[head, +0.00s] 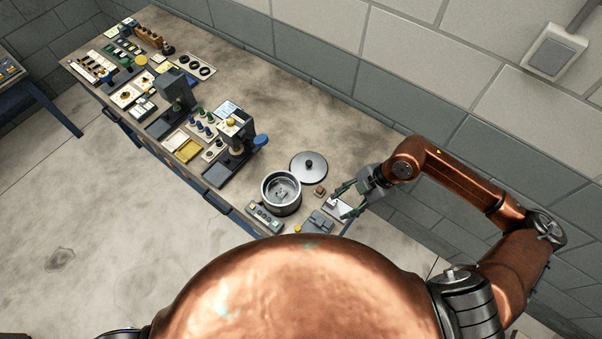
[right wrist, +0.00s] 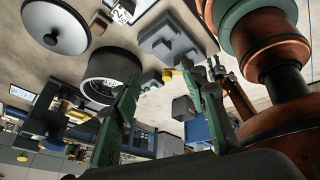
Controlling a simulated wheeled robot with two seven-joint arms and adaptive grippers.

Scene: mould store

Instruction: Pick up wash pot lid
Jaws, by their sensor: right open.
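The wash pot lid (head: 309,167) is a round grey metal disc with a dark knob, lying on the bench just behind the pot. It also shows in the right wrist view (right wrist: 62,30), at the upper left. The open metal wash pot (head: 281,192) stands in front of it with something small inside, and shows in the right wrist view too (right wrist: 108,72). My right gripper (head: 342,199) is open and empty, to the right of the lid and apart from it. Its green fingers (right wrist: 160,115) show spread in the right wrist view. My left gripper is not in view.
A small brown block (head: 319,191) sits between the lid and my right gripper. A grey block-shaped device (head: 319,222) and a button box (head: 265,216) stand near the bench's front edge. Presses and trays fill the bench leftward. Bare bench (head: 300,115) lies behind the lid, before the wall.

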